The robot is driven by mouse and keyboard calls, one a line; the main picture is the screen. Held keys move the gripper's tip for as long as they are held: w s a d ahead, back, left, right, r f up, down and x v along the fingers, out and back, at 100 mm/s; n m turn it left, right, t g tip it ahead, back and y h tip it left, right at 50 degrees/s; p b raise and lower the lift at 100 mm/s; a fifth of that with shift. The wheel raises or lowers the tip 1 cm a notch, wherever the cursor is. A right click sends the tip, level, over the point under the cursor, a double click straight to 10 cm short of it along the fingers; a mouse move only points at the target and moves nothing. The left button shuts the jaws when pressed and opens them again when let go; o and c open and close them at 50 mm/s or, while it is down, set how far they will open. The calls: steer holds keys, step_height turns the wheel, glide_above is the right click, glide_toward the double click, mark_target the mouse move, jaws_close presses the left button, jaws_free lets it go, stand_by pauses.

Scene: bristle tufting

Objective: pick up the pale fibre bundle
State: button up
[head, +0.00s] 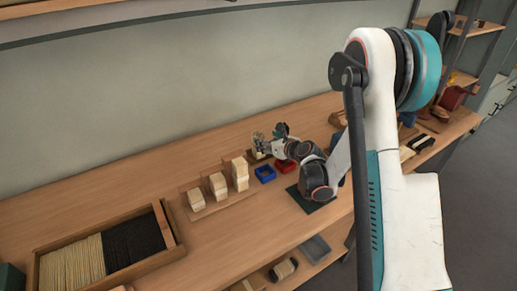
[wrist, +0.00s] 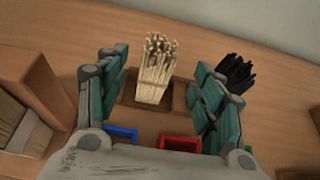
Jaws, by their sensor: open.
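The pale fibre bundle (wrist: 155,72) stands upright in a brown wooden holder (wrist: 128,102) in the wrist view, its loose fibre ends fanned at the top. My gripper (wrist: 161,62) is open, with one teal-padded finger on each side of the bundle and a gap on both sides. I cannot tell the remaining depth between fingers and bundle. In the head view my gripper (head: 282,131) is over the bench beside the pale bundle (head: 258,143), which is small and partly hidden there.
A black fibre bundle (wrist: 237,72) stands just beyond the right finger. A blue bin (head: 265,174) and a red bin (head: 285,166) sit close in front. Pale blocks (head: 218,186) on wooden stands are to the left. A wooden tray (head: 178,241) of pale and black fibres lies farther left.

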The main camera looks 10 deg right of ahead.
mark_target(261, 138)
steer(key=shift+b+x, duration=1.25)
steer(key=shift+x, duration=2.3)
steer(key=shift+a+r, duration=0.1)
steer(key=shift+r, duration=0.1)
steer(key=c, duration=1.2)
